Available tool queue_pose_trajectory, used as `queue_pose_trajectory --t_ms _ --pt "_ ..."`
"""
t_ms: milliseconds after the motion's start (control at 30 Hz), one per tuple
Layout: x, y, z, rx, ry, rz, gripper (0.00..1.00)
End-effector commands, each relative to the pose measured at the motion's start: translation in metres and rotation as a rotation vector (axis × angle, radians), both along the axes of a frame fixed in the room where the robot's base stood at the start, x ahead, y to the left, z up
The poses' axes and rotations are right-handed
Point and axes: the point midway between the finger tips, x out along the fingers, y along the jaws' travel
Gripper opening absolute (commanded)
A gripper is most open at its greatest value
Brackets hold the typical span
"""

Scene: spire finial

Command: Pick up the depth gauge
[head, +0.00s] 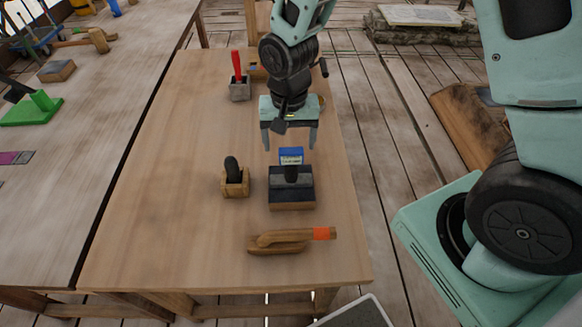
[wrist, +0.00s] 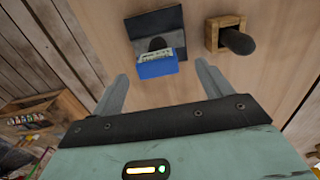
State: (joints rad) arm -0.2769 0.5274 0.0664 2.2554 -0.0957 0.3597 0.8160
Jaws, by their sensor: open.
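A small blue piece with a pale marked face (head: 291,156), which looks like the depth gauge, stands at a dark-topped wooden block (head: 292,197) on the table. A dark rounded knob shows beside it. My gripper (head: 290,146) is open and points down, its fingertips close to the blue piece. In the wrist view the blue piece (wrist: 158,69) lies between the two fingers of my gripper (wrist: 161,74), with a gap on each side. I cannot tell whether its lower part is seated in the block.
A wooden block with a black handle (head: 235,181) stands just left. A wooden tool with an orange band (head: 290,239) lies near the front edge. A red-handled tool in a grey block (head: 239,80) stands farther back. The left part of the table (head: 160,200) is clear.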

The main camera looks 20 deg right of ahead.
Motion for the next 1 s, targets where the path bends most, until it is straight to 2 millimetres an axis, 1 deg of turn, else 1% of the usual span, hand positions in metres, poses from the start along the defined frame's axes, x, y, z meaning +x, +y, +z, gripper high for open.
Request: queue_pose_trajectory --t_ms 200,300,433,667,700,767,800,867,900,933,967,1000 --pt "0.000 -0.006 -0.024 -0.001 0.007 0.000 0.78" --pt "0.000 -0.005 -0.037 -0.002 0.006 0.000 0.78" --pt "0.001 -0.005 -0.045 -0.001 0.003 -0.001 0.78" --pt "0.001 -0.005 -0.046 -0.001 0.001 0.000 0.78" --pt "0.001 -0.005 -0.046 -0.001 0.001 0.000 0.73" --pt "0.001 -0.005 -0.046 -0.001 0.001 0.000 0.56" --pt "0.001 -0.005 -0.046 -0.001 0.001 0.000 0.45" --pt "0.001 -0.005 -0.046 -0.001 0.001 0.000 0.28" --pt "0.001 -0.005 -0.046 -0.001 0.001 0.000 0.25" --pt "0.001 -0.005 -0.046 -0.001 0.001 0.000 0.25" --pt "0.001 -0.005 -0.046 -0.001 0.001 0.000 0.21" --pt "0.001 -0.005 -0.046 -0.001 0.001 0.000 0.21"
